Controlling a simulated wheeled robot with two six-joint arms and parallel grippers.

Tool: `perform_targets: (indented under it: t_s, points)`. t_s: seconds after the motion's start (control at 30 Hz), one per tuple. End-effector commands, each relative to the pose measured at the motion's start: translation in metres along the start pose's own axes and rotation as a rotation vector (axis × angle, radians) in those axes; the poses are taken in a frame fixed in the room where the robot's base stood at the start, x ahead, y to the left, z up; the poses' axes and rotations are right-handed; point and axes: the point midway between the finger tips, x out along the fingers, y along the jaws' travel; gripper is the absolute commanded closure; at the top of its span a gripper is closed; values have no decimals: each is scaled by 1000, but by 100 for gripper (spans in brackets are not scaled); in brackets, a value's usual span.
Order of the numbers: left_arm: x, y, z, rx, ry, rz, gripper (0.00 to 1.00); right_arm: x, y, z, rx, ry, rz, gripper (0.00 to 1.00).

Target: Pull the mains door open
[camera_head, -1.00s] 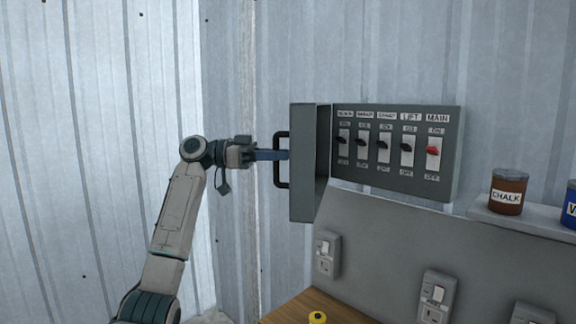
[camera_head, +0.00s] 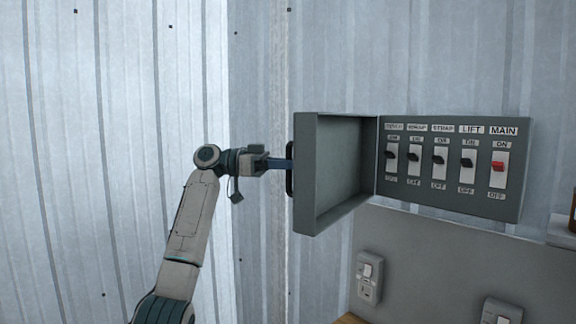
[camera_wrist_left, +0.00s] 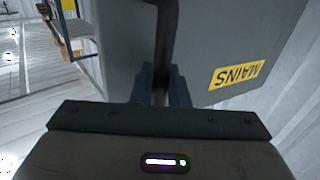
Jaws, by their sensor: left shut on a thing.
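The mains door (camera_head: 338,165) is a grey shallow box lid, hinged at its right side and swung wide open to the left of the switch panel (camera_head: 450,165). Its inner face shows in the head view. Its outer face (camera_wrist_left: 190,60) with a yellow MAINS label (camera_wrist_left: 237,75) fills much of the left wrist view. My left gripper (camera_head: 285,164) is shut on the dark bar handle (camera_wrist_left: 166,40) at the door's left side. My right gripper is not in view.
The panel carries several switches, black ones and a red MAIN switch (camera_head: 498,166). Sockets (camera_head: 369,277) sit on a grey board below. A shelf (camera_head: 562,232) is at the right edge. Corrugated wall (camera_head: 120,130) stands behind my arm, with free room left of the door.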

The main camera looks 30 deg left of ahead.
Motion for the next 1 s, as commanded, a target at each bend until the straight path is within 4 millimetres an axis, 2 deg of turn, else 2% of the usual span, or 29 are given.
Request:
perform_targets:
  t_s: [0.1,0.13,0.2,0.57,0.67,1.0]
  points:
    - [0,0,1,-2,-2,-1,100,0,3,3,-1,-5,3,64]
    - [0,0,1,-2,-2,-1,82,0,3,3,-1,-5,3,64]
    - [0,0,0,-1,-1,-1,68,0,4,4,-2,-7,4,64]
    - [-5,0,1,0,-1,-2,68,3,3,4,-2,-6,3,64]
    - [-18,-1,2,0,0,-4,68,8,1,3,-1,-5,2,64]
    - [-84,-1,3,-2,1,-3,68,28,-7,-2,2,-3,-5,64]
